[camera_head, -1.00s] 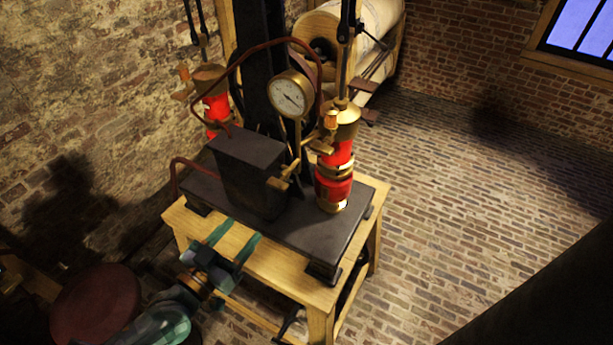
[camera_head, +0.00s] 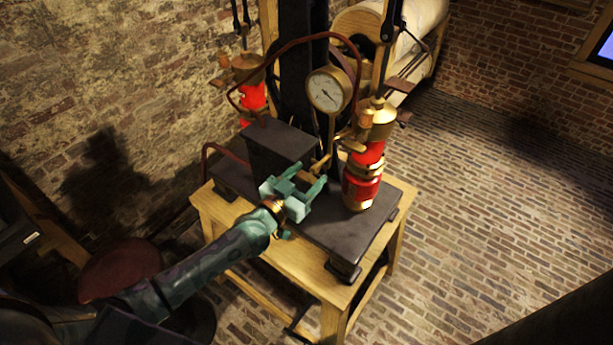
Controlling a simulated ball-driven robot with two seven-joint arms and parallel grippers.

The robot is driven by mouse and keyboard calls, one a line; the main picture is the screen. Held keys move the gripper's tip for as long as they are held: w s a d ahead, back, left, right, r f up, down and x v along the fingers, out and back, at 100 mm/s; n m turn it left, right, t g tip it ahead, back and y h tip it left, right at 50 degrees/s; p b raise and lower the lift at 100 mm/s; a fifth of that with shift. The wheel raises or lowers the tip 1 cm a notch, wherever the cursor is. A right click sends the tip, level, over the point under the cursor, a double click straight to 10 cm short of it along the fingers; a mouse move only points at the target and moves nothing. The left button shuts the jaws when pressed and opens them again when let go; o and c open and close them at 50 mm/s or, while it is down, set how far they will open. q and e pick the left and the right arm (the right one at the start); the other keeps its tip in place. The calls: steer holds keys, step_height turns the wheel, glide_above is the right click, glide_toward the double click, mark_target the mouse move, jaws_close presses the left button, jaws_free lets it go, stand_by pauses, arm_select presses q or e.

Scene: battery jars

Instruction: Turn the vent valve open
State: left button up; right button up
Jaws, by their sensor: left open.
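A small brass handle (camera_head: 321,165), which looks like the vent valve, sticks out at the right side of the black box (camera_head: 278,150) on the dark base plate. My left gripper (camera_head: 304,179), teal, is over the front of the base plate with its fingers spread and pointing at the handle. The fingertips are close to the handle; I cannot tell whether they touch it. The gripper is empty and partly hides the box's lower front. My right gripper is not in view.
A brass dial gauge (camera_head: 329,90) stands behind the handle. A red and brass cylinder (camera_head: 363,178) is close on the right, another (camera_head: 252,97) behind left. A wooden table (camera_head: 318,280) carries the apparatus. A dark red round stool (camera_head: 120,268) is lower left. Brick floor is clear on the right.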

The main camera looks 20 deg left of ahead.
arm_select(q)
steer(key=shift+w, duration=0.15)
steer(key=c, duration=0.7)
steer(key=shift+n, duration=0.3)
steer(key=n, duration=0.2)
steer(key=shift+n, duration=0.4)
steer(key=n, duration=0.3)
steer(key=shift+a+n, duration=0.1)
steer(key=shift+n, duration=0.3)
steer(key=n, duration=0.5)
steer(key=shift+f, duration=0.1)
steer(key=n, duration=0.5)
steer(key=shift+a+f+n+b, duration=0.1)
steer(key=shift+f+n+b, duration=0.05)
steer(key=shift+n+b, duration=0.2)
